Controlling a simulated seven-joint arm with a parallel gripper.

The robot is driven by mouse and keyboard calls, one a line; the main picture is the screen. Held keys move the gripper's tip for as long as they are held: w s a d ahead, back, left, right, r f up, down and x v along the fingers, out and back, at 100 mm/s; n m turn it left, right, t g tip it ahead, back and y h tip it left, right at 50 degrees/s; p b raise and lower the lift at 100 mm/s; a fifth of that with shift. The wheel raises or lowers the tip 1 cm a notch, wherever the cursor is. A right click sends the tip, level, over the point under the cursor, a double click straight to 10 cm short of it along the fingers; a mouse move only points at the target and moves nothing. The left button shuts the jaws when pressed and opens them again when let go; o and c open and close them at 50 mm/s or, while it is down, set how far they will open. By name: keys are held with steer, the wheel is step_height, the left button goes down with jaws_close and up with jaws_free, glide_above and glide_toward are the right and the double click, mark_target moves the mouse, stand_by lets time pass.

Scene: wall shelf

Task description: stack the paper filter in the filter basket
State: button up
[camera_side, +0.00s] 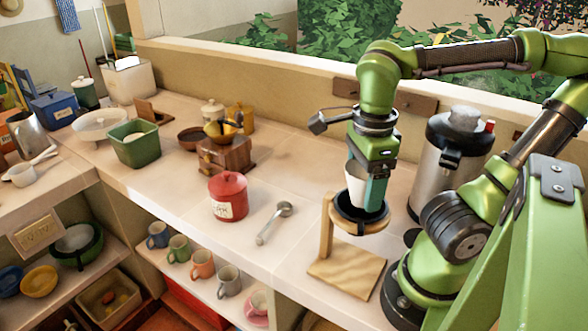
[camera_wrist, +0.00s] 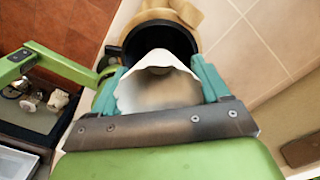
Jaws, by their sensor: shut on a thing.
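The white paper filter (camera_side: 356,182) is held between the teal fingers of my gripper (camera_side: 368,196), which is shut on it. The filter is about upright. The black filter basket (camera_side: 346,221) sits in the ring of a wooden stand (camera_side: 326,238). The filter's lower end is at the basket's opening; I cannot tell whether it touches the inside. In the wrist view the filter (camera_wrist: 158,88) stands between the fingers (camera_wrist: 162,80) and covers the near part of the basket (camera_wrist: 172,36). The basket's bottom is hidden.
A steel urn (camera_side: 428,178) stands close behind my gripper to the right. The stand is near the counter's front edge, above a shelf of mugs (camera_side: 202,264).

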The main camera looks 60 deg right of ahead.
steer(key=shift+f, duration=0.3)
steer(key=o, duration=1)
steer(key=shift+r, duration=0.1)
step_height(320, 180, up, 13)
steer(key=w+a+f+n+t+y, duration=0.1)
steer(key=w+f+n+t, duration=0.2)
steer(key=n, duration=0.8)
steer(key=w+a+f+n+t+y, duration=0.1)
steer(key=w+f+n+t, duration=0.3)
steer(key=n, duration=0.7)
step_height(320, 180, down, 2)
steer(key=shift+w+a+f+n, duration=0.1)
steer(key=shift+w+a+n, duration=0.1)
steer(key=shift+a+n, duration=0.35)
steer(key=shift+a, duration=0.15)
